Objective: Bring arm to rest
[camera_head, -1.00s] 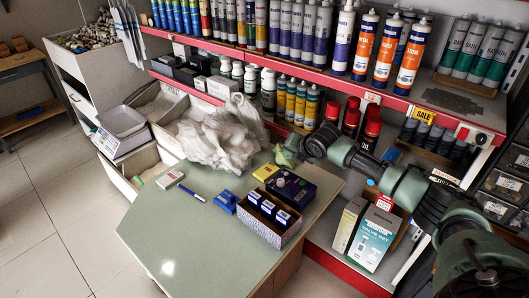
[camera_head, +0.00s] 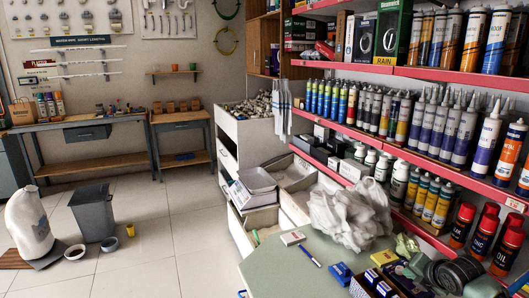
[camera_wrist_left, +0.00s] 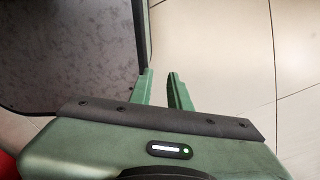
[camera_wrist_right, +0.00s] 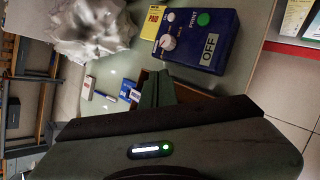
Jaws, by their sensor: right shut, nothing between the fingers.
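My right gripper (camera_head: 405,245) shows at the lower right of the head view, beside the white plastic bags and over the far right side of the green counter (camera_head: 285,265). In the right wrist view its fingers (camera_wrist_right: 157,78) are together and hold nothing. A dark blue box with a dial (camera_wrist_right: 197,35) lies beyond the fingertips. My left gripper (camera_wrist_left: 160,78) shows only in the left wrist view. Its two green fingers are apart with nothing between them, above pale floor tiles and beside a dark grey surface.
White plastic bags (camera_head: 350,215) lie at the counter's back edge. A blue box (camera_head: 340,273) and a blue marker (camera_head: 311,256) lie on the counter. Red-edged shelves (camera_head: 440,165) of bottles and cartridges stand close at the right. A grey bin (camera_head: 93,212) stands on open floor at the left.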

